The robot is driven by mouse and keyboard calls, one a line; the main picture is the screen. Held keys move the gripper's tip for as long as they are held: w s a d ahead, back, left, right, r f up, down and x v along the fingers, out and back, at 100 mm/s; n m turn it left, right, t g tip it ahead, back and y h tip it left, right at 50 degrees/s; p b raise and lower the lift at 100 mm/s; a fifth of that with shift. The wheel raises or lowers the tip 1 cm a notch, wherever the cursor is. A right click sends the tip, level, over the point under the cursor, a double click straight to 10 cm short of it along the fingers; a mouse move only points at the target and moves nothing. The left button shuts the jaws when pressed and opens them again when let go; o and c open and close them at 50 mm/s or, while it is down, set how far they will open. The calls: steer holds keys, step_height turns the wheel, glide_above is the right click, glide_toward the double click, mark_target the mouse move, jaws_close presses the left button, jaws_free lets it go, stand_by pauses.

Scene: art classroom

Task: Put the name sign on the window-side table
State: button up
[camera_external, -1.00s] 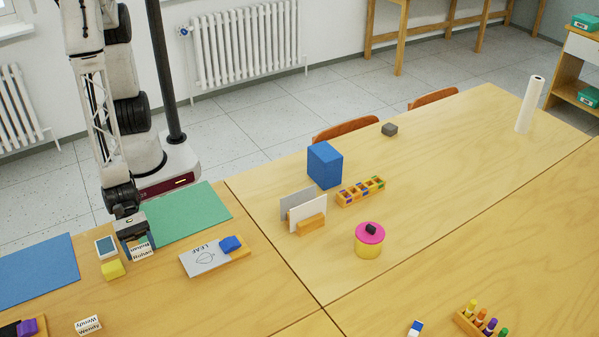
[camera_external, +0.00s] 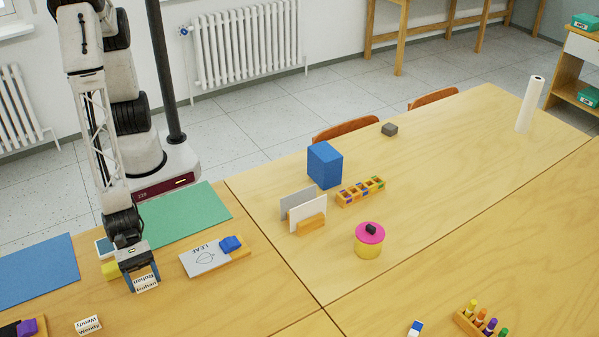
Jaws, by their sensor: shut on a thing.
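My gripper (camera_external: 141,278) points down over the left table (camera_external: 215,300) and is shut on a small white folded name sign (camera_external: 147,285) with black lettering, its name hard to read. The sign sits between the blue-tipped fingers; I cannot tell whether it touches the tabletop. A second name sign reading "Wendy" (camera_external: 89,325) stands on the same table, to the lower left. A larger table (camera_external: 455,150) adjoins on the right. A window (camera_external: 12,20) shows only at the top left corner.
Behind my gripper are a partly hidden yellow block (camera_external: 110,269) and a blue-faced card (camera_external: 104,246). A leaf-card board (camera_external: 207,259) with a blue block lies to the right. Green (camera_external: 195,212) and blue (camera_external: 38,268) mats lie nearby. A card holder (camera_external: 311,226) and pink-lidded tin (camera_external: 369,243) stand farther right.

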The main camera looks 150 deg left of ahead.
mark_target(151, 282)
steer(key=shift+f, duration=1.75)
steer(key=shift+f, duration=0.15)
steer(key=o, duration=0.9)
steer(key=shift+s+r, duration=0.15)
steer(key=shift+r, duration=0.05)
steer(key=shift+s+r, duration=0.2)
steer(key=shift+s, duration=0.25)
steer(key=shift+v, duration=5.4)
